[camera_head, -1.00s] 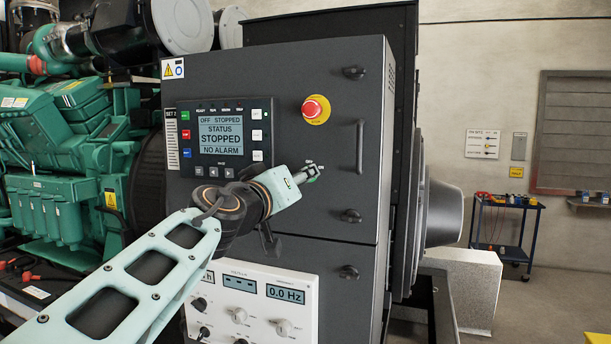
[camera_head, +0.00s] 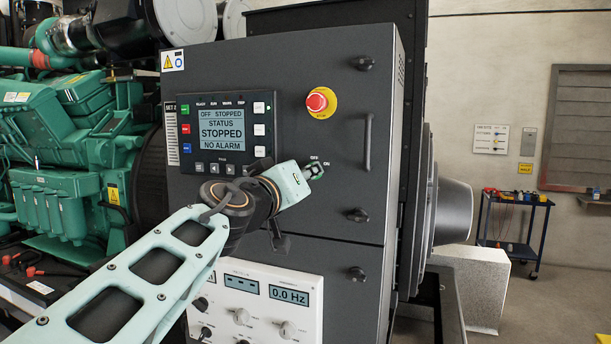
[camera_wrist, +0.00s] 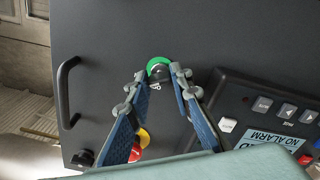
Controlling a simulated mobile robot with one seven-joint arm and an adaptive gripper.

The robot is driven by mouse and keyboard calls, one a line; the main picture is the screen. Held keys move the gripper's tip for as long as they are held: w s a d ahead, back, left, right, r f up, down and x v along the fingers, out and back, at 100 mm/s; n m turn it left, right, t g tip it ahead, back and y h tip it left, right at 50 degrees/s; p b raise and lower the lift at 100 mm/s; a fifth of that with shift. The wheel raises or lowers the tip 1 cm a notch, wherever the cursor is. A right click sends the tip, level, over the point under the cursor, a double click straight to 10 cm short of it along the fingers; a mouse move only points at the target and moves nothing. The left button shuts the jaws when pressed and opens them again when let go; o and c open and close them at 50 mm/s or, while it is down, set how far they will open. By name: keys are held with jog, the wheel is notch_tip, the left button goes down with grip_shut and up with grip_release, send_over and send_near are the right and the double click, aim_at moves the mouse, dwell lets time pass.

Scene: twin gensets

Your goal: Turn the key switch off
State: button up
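The key switch (camera_wrist: 158,67) shows in the wrist view as a green ring with a dark centre on the grey cabinet door. My gripper (camera_head: 314,171) is at the switch. In the wrist view the two blue fingers of my gripper (camera_wrist: 159,73) are apart, with their tips on either side of the switch's dark centre. I cannot tell whether they touch the key, nor which way the key points.
The controller screen (camera_head: 221,133) reads OFF STOPPED and NO ALARM. A red emergency stop (camera_head: 320,102) sits above the switch. A door handle (camera_head: 367,142) is to its right. A white meter panel (camera_head: 262,305) is below. A blue cart (camera_head: 515,230) stands at the right.

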grip_shut()
jog(key=n+p, duration=0.2)
jog(key=n, duration=0.9)
jog(key=shift+n, duration=0.6)
jog(key=o, duration=0.9)
grip_release()
